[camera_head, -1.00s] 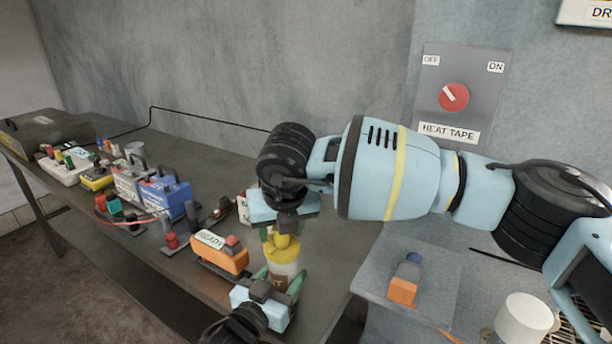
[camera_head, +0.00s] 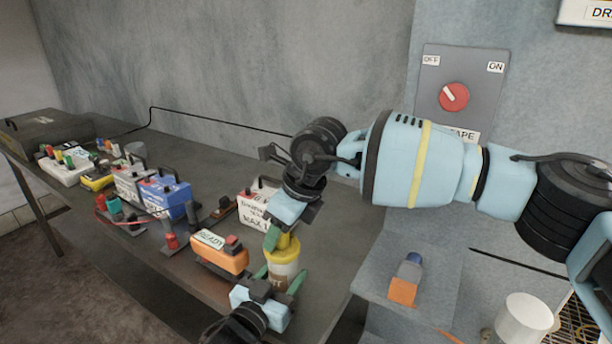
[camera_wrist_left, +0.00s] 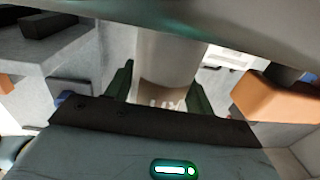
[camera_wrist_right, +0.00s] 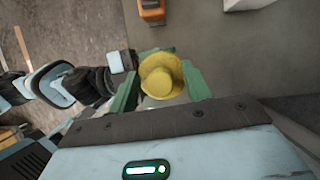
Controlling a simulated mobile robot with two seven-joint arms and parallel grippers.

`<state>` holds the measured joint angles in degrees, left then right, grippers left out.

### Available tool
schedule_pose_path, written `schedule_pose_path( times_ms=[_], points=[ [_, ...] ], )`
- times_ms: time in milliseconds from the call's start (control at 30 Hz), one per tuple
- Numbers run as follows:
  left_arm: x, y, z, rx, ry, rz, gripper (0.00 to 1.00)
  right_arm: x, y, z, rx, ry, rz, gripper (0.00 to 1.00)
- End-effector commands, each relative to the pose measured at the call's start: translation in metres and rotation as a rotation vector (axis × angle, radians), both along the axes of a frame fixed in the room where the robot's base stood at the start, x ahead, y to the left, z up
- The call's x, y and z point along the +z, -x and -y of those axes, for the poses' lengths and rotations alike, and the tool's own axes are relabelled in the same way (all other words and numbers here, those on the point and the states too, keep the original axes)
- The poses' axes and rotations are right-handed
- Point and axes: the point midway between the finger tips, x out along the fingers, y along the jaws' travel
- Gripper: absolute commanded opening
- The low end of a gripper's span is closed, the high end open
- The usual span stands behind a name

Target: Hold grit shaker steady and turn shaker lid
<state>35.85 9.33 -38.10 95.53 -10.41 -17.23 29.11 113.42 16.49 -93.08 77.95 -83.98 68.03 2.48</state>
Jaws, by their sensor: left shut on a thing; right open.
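The grit shaker (camera_head: 284,272) is a pale, upright cylinder with a yellow lid (camera_head: 287,243) at the front edge of the bench. My left gripper (camera_head: 280,285) is shut on its lower body from the front. In the left wrist view the shaker body (camera_wrist_left: 168,75) stands between the green fingers. My right gripper (camera_head: 283,238) is tilted above the shaker. In the right wrist view the yellow lid (camera_wrist_right: 162,76) lies between its green fingers, which are open with a gap at the right finger. Lettering low on the shaker is partly hidden.
An orange READY box (camera_head: 220,252) stands just left of the shaker. A white and red box (camera_head: 254,207) stands behind it, with a blue battery-like box (camera_head: 166,197) farther left. A grey ledge (camera_head: 440,285) to the right holds an orange and blue item (camera_head: 405,280).

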Motion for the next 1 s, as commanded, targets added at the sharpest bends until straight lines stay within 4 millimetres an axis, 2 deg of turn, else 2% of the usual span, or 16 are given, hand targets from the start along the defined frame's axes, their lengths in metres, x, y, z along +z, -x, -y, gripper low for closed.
schedule_pose_path(
  times_ms=[400,1000],
  points=[
    [0.0,0.0,0.0,0.0,-0.001,-0.001,0.14,0.0,0.0,0.0,0.306,-0.002,-0.001,0.49],
    [0.0,0.0,0.0,0.0,-0.001,-0.001,0.14,0.092,0.009,0.037,0.305,-0.002,0.003,0.49]
  ],
)
